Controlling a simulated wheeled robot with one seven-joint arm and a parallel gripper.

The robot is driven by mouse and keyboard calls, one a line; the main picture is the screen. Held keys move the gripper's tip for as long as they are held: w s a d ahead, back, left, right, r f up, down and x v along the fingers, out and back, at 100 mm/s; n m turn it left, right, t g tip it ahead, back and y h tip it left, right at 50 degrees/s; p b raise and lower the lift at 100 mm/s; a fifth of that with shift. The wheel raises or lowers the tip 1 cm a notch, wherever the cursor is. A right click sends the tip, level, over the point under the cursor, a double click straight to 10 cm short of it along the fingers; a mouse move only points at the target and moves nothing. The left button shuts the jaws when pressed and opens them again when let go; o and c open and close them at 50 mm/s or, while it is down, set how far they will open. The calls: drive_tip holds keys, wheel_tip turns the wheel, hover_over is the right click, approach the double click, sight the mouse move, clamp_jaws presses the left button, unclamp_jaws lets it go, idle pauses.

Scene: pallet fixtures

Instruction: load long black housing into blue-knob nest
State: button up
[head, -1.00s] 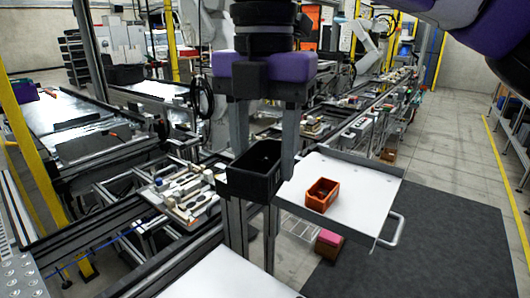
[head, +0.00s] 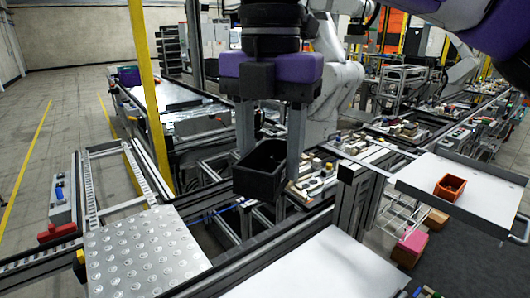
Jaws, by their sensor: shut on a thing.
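My gripper (head: 270,160) hangs down in the middle of the head view, with its two long grey fingers shut on the long black housing (head: 256,186). The housing looks like an open-topped black box. It is held upright and raised above the conveyor rails. A pallet with several small fixtures (head: 318,180) lies on the line behind and to the right of the housing. The housing and the right finger partly hide that pallet.
An orange bin (head: 450,187) sits on a white cart tray (head: 425,176) at the right. A studded metal plate (head: 140,250) is at the lower left, and a white surface (head: 315,272) at the bottom. A yellow post (head: 149,95) stands left of my gripper. More fixtures line the conveyor at the back right.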

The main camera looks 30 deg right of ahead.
drive_tip(key=shift+w+d+f, duration=0.1)
drive_tip(key=shift+w+d, duration=0.05)
drive_tip(key=shift+d, duration=0.4)
drive_tip(key=s+d+f+m+p, duration=0.1)
drive_tip(key=s+d+f+m, duration=0.2)
drive_tip(key=d, duration=0.4)
drive_tip(key=s+d+f+m+p, duration=0.1)
drive_tip(key=s+d+f, duration=0.1)
drive_tip(key=d+f, duration=0.4)
drive_tip(key=s+d+f+m+p, duration=0.1)
drive_tip(key=s+d+f+m, duration=0.15)
drive_tip(key=d, duration=0.65)
drive_tip(key=s+d+f+m+p, duration=0.1)
drive_tip(key=s+d+f, duration=0.3)
drive_tip(key=s+f, duration=0.3)
drive_tip(key=s+d+f+p, duration=0.2)
drive_tip(key=s+d+f, duration=0.2)
drive_tip(key=s+f, duration=0.3)
drive_tip(key=shift+n, duration=0.95)
drive_tip(key=f+b, duration=0.1)
drive_tip(key=f, duration=0.2)
drive_tip(key=f+b, duration=0.1)
drive_tip(key=f, duration=0.3)
drive_tip(key=f+b, duration=0.2)
drive_tip(key=f, duration=0.2)
drive_tip(key=shift+s, duration=0.25)
drive_tip(key=shift+f+b, duration=0.8)
drive_tip(key=shift+b, duration=0.1)
drive_tip(key=shift+f+b, duration=0.95)
drive_tip(key=shift+b, duration=0.6)
